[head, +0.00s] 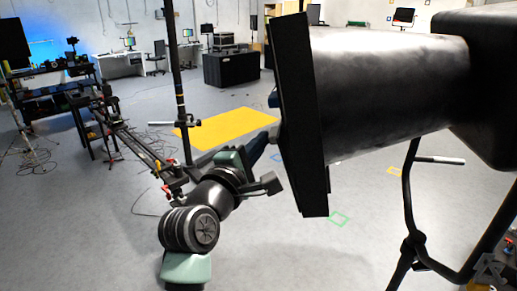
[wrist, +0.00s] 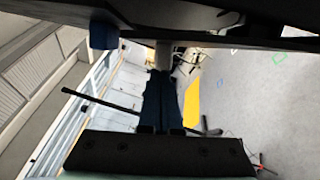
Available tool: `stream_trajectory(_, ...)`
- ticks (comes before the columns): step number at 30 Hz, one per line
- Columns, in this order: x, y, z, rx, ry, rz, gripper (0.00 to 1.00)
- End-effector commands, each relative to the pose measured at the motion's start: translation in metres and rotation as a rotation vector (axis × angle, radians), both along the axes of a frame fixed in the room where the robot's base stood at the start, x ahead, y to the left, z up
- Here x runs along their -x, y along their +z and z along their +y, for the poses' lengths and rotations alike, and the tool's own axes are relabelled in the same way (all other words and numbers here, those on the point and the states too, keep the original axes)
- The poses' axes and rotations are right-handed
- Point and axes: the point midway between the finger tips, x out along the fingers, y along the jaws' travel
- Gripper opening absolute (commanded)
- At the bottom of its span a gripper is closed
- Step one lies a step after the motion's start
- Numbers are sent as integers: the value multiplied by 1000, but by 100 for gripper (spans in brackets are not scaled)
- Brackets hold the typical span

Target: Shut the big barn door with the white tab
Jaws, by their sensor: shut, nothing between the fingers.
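The big lamp has a grey metal barrel (head: 390,90) and fills the right of the head view. A tall black barn door panel (head: 300,115) stands at its front, seen nearly edge-on. My gripper (head: 268,143) reaches toward the panel's left side, its tips partly hidden there. In the wrist view my gripper's dark blue fingers (wrist: 163,100) are together and empty. A pale, short upright piece (wrist: 163,55) shows just beyond the fingertips, below a dark panel edge (wrist: 200,30). It may be the white tab; I cannot tell whether the fingers touch it. No white tab shows clearly in the head view.
A blue block (wrist: 103,35) sits on the dark edge, left of the fingers. A thin black pole (head: 178,90) stands behind my arm. A black stand (head: 410,200) with a pale handle is at right. A yellow mat (head: 225,128) lies on the open floor.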

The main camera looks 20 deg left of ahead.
Motion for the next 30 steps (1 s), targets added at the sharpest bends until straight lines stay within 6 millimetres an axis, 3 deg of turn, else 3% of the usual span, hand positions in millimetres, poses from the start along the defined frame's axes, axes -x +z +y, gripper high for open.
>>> stream_trajectory(10,-1,7,-5,-85,-3,8,0)
stream_trajectory(30,-3,1,0,-90,-3,9,0)
